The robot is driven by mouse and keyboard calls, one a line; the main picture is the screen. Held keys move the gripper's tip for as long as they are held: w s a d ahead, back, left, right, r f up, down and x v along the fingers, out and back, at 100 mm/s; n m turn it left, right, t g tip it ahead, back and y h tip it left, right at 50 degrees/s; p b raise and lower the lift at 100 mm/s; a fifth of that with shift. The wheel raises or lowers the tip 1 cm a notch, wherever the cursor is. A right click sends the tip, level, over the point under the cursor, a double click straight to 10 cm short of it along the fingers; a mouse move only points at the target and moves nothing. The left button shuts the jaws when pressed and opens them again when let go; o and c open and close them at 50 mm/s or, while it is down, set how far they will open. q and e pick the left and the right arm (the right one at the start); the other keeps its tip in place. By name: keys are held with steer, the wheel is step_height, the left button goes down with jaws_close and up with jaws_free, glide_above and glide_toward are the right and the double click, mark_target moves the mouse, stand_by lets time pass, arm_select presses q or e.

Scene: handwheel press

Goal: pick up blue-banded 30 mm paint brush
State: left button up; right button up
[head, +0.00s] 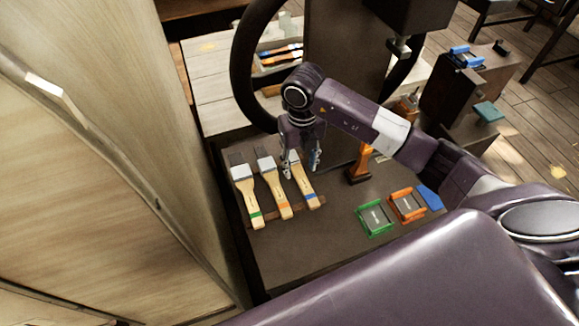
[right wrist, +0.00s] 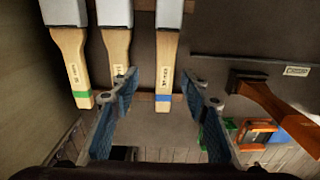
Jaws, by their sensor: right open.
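The blue-banded paint brush (head: 304,184) lies at the right end of a row of brushes on the dark table, its handle end toward me. In the right wrist view its wooden handle with the blue band (right wrist: 164,80) shows between the two fingers, apart from both. My right gripper (head: 301,169) is open above this brush, its fingers near the bristle end in the head view. The orange-banded brush (head: 273,187) and the green-banded brush (head: 246,195) lie to its left. My left gripper is not in view.
The brush handles rest on a brown strip (head: 284,214). An orange-handled tool (head: 361,163) stands right of the brushes. A green frame (head: 375,218), an orange frame (head: 407,205) and a blue piece (head: 430,198) lie further right. A large dark handwheel (head: 243,62) rises behind.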

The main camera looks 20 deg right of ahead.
mark_target(302, 178)
steer(key=f, duration=0.1)
steer(key=d+f+p, duration=0.1)
steer(key=f, duration=0.1)
steer(key=shift+s+d+p, duration=0.1)
steer(key=shift+s+p, duration=0.1)
steer(key=shift+p, duration=0.1)
steer(key=shift+w+f, duration=0.2)
steer(key=shift+f, duration=1.25)
steer(key=shift+c, duration=0.7)
steer(key=c, duration=0.8)
jaws_close()
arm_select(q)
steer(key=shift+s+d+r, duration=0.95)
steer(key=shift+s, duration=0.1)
arm_select(e)
steer(key=shift+r, duration=0.15)
